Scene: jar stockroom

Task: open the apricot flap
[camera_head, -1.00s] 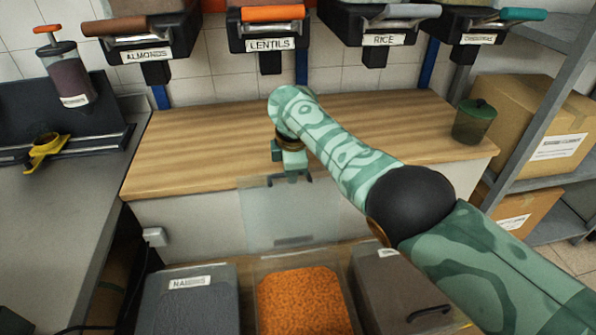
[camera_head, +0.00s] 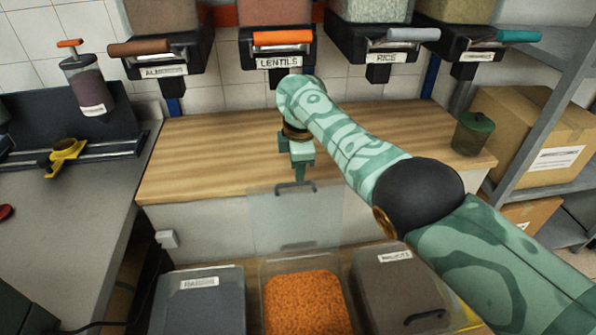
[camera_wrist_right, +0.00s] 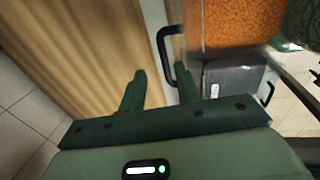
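The apricot bin (camera_head: 352,310) stands in the middle of the front row, its orange contents exposed. Its clear flap (camera_head: 296,222) stands raised at the back of the bin, in front of the counter. The flap's black handle (camera_head: 296,186) is at its top edge. The handle also shows in the right wrist view (camera_wrist_right: 162,45). My right gripper (camera_head: 302,172) is just above and behind the handle, pointing down. In the right wrist view its fingers (camera_wrist_right: 160,88) are apart with nothing between them, and the handle is beyond them. My left gripper is not in view.
A grey raisins bin (camera_head: 205,300) and a dark walnuts bin (camera_head: 395,290) flank the apricot bin. The wooden counter (camera_head: 220,150) is mostly clear, with a green jar (camera_head: 472,133) at its right end. Dispensers hang above, including lentils (camera_head: 278,50).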

